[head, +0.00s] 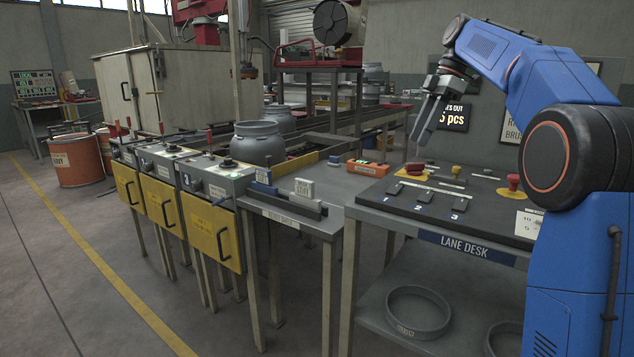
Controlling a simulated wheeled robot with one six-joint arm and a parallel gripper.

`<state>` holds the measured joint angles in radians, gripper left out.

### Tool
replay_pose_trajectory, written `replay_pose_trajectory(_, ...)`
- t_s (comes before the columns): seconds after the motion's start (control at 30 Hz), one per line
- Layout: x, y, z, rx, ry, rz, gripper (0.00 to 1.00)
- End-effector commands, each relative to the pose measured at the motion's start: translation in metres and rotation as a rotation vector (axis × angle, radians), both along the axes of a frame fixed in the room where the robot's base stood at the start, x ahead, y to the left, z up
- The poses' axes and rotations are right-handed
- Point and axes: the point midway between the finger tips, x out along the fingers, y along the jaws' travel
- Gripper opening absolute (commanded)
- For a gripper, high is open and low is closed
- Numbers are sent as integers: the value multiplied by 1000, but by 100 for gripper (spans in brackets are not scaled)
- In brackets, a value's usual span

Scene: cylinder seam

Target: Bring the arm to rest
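My blue arm rises at the right of the head view and bends over to the left above the lane desk (375,213). My gripper (418,138) hangs from its end, pointing down and a little left, above the desk's dark panel. The fingertips appear apart from the red and yellow buttons and the numbered levers on the desk.
A side table (310,228) with small upright blocks adjoins the desk's left. Yellow-fronted stations (212,232) and a grey pot (258,143) stand beyond it. A grey ring (418,312) lies on the lower shelf. Open floor (70,270) lies at left.

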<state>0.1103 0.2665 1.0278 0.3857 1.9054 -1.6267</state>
Motion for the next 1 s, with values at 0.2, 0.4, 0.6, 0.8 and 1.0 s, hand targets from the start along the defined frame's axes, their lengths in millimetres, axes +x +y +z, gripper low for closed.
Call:
replay_pose_trajectory(0.2,-23,3,-3,-20,11,-102,33)
replay_pose_trajectory(0.4,-56,6,-11,-48,23,-253,33)
replay_pose_trajectory(0.6,-106,9,-31,-81,35,-468,33)
replay_pose_trajectory(0.8,-159,8,-60,-102,38,-682,33)
replay_pose_trajectory(1.0,-213,6,-96,-111,30,-887,33)
